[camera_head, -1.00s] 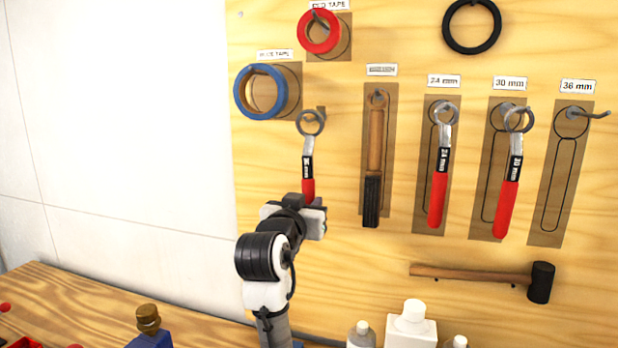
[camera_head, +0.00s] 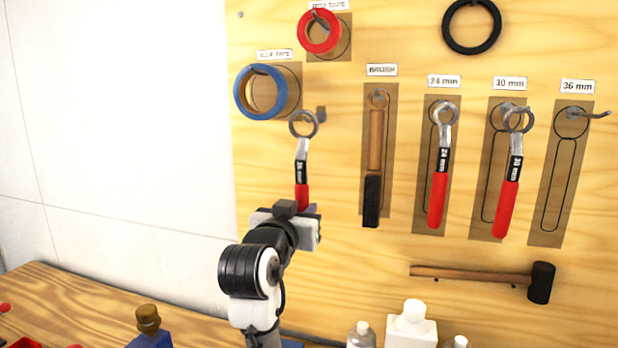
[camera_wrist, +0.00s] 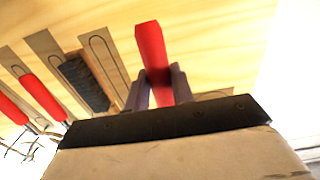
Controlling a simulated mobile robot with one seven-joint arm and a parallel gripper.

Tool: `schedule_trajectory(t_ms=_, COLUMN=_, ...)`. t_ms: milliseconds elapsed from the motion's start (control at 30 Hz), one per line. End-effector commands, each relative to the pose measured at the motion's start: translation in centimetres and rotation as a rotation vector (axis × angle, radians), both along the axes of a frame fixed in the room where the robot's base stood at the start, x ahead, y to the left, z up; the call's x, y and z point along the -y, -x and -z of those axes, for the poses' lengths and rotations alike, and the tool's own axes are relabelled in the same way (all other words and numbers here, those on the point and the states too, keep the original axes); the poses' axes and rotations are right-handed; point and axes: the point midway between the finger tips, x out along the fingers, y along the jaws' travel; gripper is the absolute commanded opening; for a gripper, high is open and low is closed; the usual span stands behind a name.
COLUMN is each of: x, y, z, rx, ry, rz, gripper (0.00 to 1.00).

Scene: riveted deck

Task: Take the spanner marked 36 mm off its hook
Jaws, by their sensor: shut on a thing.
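A spanner with a grey ring head (camera_head: 303,124), a black band and a red handle (camera_head: 302,195) is upright, tilted slightly, left of the row of hanging tools. The print on its band is too blurred to read surely; it looks like 36 mm. My gripper (camera_head: 307,210) is shut on the lower red handle. In the wrist view the handle (camera_wrist: 152,50) stands between the two fingers (camera_wrist: 160,90). The ring shows left of a small dark peg (camera_head: 321,113) on the board, apart from it. The hook under the 36 mm label (camera_head: 577,86) is empty, over a bare outline (camera_head: 560,185).
The 24 mm spanner (camera_head: 438,190), 30 mm spanner (camera_head: 508,195) and a wooden-handled brush (camera_head: 374,150) hang to the right. Blue tape (camera_head: 243,100) and red tape (camera_head: 304,36) hang above. A hammer (camera_head: 465,274) and bottles (camera_head: 411,325) are lower right. White wall left is clear.

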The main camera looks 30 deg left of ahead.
Motion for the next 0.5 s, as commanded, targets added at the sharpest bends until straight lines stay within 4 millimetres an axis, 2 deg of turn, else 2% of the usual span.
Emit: schedule_trajectory(t_ms=500, x=0.5, y=2.1, z=-0.2, rx=0.003, ry=-0.001, rz=-0.001, gripper=0.00)
